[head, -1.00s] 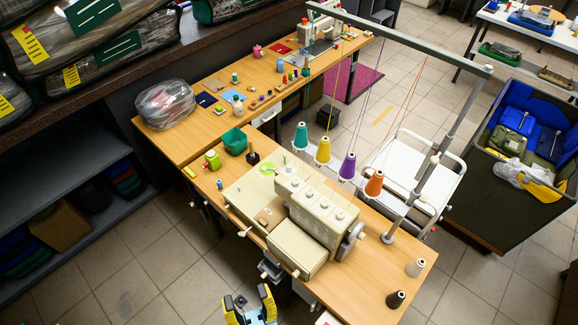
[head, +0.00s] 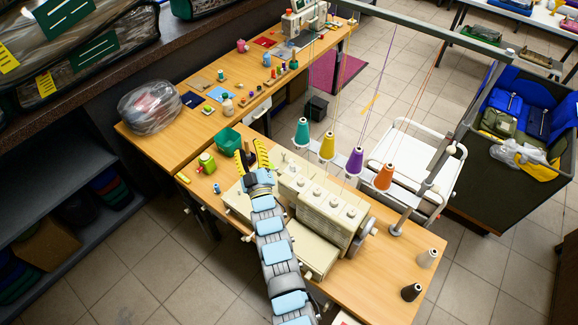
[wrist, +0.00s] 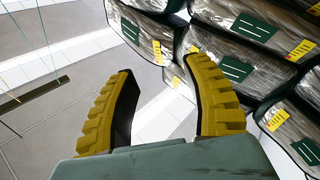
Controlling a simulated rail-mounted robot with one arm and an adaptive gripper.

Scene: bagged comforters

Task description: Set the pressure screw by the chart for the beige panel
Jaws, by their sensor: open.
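A cream sewing machine (head: 325,207) with several knobs on top stands on the wooden table, with coloured thread cones above it. My gripper (head: 251,157) is open and empty, above the table left of the machine, near the green bin. In the wrist view my gripper (wrist: 158,63) points toward bagged comforters, with nothing between the fingers. I cannot make out a chart or tell which part is the pressure screw.
A green bin (head: 229,140) and a lime-green jar (head: 207,161) stand left of my gripper. A thread stand pole (head: 430,180) rises at the right. Bagged comforters (head: 85,40) fill the upper left shelf.

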